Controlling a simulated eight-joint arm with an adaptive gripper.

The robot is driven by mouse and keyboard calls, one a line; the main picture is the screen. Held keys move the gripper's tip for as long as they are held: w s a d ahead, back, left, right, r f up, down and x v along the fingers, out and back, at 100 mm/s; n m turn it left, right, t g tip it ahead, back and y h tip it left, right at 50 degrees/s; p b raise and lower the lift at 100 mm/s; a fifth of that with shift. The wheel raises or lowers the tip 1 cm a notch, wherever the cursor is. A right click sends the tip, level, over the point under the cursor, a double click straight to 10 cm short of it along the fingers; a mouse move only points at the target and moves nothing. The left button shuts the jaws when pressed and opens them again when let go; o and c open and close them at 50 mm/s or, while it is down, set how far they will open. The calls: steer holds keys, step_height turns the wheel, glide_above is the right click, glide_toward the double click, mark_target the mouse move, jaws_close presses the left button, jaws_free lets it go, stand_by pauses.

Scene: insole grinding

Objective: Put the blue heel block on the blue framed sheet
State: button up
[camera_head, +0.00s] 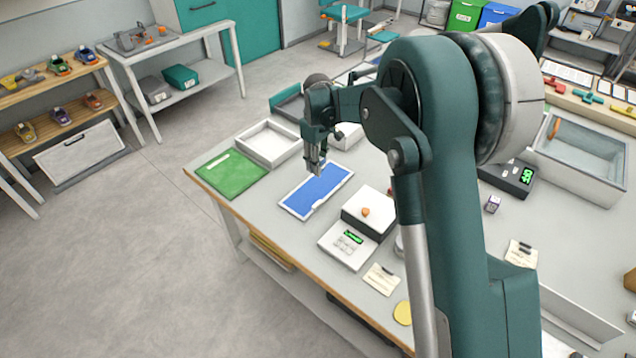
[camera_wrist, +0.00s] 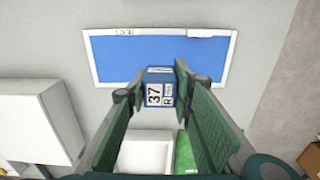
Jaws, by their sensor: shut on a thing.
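The blue heel block (camera_wrist: 160,88) carries a white label reading "37 R". My gripper (camera_wrist: 157,85) is shut on it, with one finger on each side. In the wrist view the block overlaps the near edge of the blue framed sheet (camera_wrist: 115,58), a blue rectangle with a white border. I cannot tell whether the block touches the sheet. In the head view my gripper (camera_head: 315,168) points down at the far part of the blue framed sheet (camera_head: 318,190). The block is too small to make out there.
A green sheet (camera_head: 232,174) and a white tray (camera_head: 268,160) lie left of and behind the blue sheet.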

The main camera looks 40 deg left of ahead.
glide_above(318, 187)
steer(key=shift+f, duration=2.45)
steer(key=shift+f+b, duration=0.35)
steer(key=shift+f, duration=1.5)
steer(key=shift+f, duration=0.2)
steer(key=o, duration=0.9)
steer(key=shift+r, duration=0.2)
step_height(318, 187, up, 12)
steer(key=shift+p, duration=0.5)
